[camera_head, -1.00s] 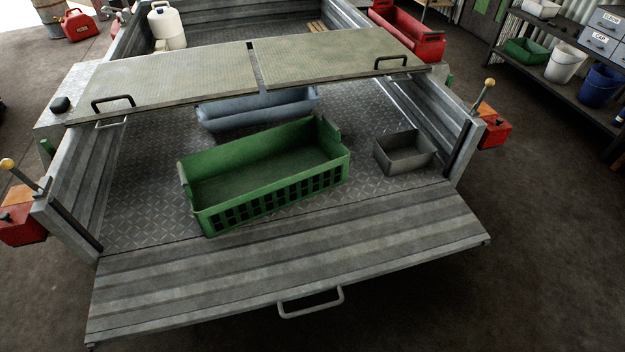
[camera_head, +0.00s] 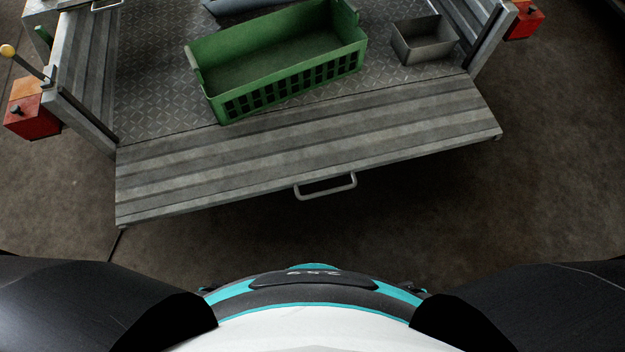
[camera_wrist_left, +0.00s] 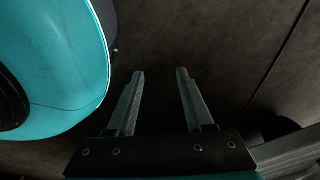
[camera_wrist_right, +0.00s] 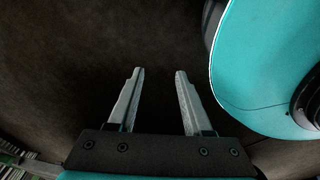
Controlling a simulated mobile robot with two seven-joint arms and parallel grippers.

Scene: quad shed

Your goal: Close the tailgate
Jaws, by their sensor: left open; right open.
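The tailgate (camera_head: 300,160) is a ribbed grey metal panel. It is folded down and lies about level behind the cargo bed, with its hinge edge against the bed floor. A grey bar handle (camera_head: 325,187) sticks out from its near edge. My left gripper (camera_wrist_left: 160,75) is open and empty over the dark floor in the left wrist view. My right gripper (camera_wrist_right: 156,73) is open and empty over the dark floor in the right wrist view. Neither gripper shows in the head view, and neither touches the tailgate.
A green crate (camera_head: 290,98) and a small grey metal bin (camera_head: 424,44) stand on the bed floor, clear of the tailgate. A lever with a yellow knob (camera_head: 8,51) and a red box (camera_head: 33,117) are at the left side wall. The floor (camera_head: 420,220) behind the tailgate is free.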

